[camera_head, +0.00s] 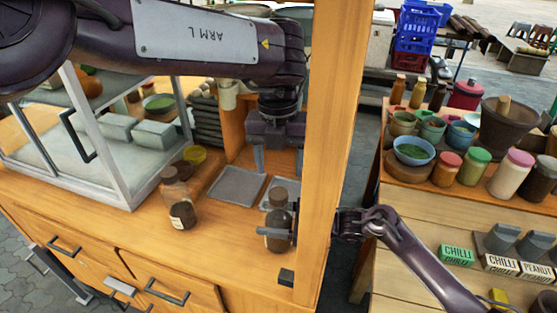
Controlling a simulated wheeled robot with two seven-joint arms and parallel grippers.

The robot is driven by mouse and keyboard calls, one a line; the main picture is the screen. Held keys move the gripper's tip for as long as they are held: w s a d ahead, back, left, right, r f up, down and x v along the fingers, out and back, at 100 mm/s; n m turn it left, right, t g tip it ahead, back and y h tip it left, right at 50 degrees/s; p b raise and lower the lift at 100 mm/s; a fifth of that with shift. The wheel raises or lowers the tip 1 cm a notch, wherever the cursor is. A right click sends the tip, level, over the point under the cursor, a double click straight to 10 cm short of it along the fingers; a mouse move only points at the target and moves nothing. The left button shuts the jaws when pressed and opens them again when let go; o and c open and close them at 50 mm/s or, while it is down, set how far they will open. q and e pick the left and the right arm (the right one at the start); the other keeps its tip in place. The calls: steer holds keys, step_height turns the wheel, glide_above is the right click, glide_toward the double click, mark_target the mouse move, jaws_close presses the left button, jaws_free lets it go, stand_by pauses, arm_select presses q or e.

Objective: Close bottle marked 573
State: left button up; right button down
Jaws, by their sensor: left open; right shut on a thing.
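A small dark glass bottle (278,218) with a pale label stands at the front right of the wooden counter. A brown cap (279,194) shows at its top; I cannot tell whether it is seated or loose. My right gripper (279,234) comes in from the right, past the wooden post, and is shut on the bottle's body. My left gripper (279,170) points down just above the cap, fingers open on either side and empty. A second dark bottle (181,204) with a pale label stands further left. No number is readable on either label.
Grey square trays (237,187) lie on the counter. A wooden post (345,120) rises just right of the held bottle. A glass case (105,150) stands at left. Jars and bowls (413,151) fill the stand at right.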

mark_target(279, 193)
arm_select(q)
steer(key=shift+r+n+t, duration=0.2)
steer(key=shift+n+t, duration=0.1)
steer(key=shift+n, duration=1.1)
steer(key=shift+f, duration=0.15)
steer(key=shift+f, duration=3.9)
steer(key=shift+c, duration=0.5)
